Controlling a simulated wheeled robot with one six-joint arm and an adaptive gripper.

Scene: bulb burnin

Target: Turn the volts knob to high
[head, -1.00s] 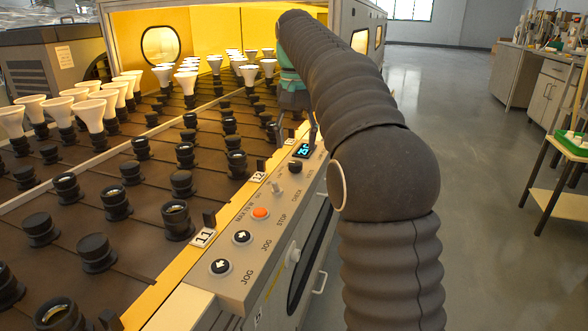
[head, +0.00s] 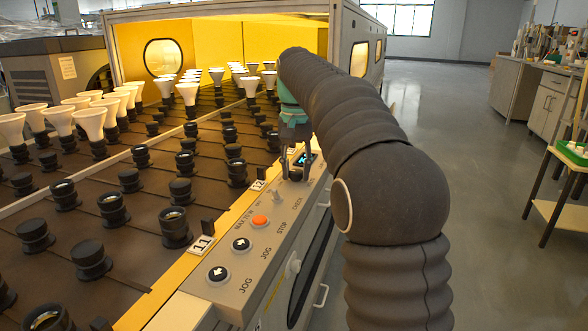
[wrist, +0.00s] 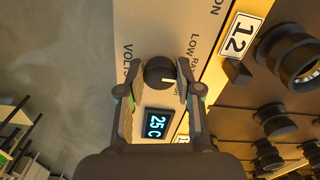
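The volts knob (wrist: 157,72) is a black round knob with a white pointer line, beside the partly covered "VOLTS" lettering in the wrist view. Its pointer faces right in that view, toward the "LOW" lettering. My gripper (wrist: 159,86) is open, with one finger on each side of the knob. The right finger is very close to the knob; a small gap shows on the left. I cannot tell whether either finger touches. In the head view my gripper (head: 296,172) is down at the control panel (head: 262,240), and its fingers largely hide the knob.
A lit display (wrist: 157,123) reading 25 C is beside the knob. A toggle switch (head: 277,194), an orange stop button (head: 260,221) and two black jog buttons (head: 241,244) line the panel. Sockets and white bulbs (head: 89,121) fill the conveyor at left. Open floor lies at right.

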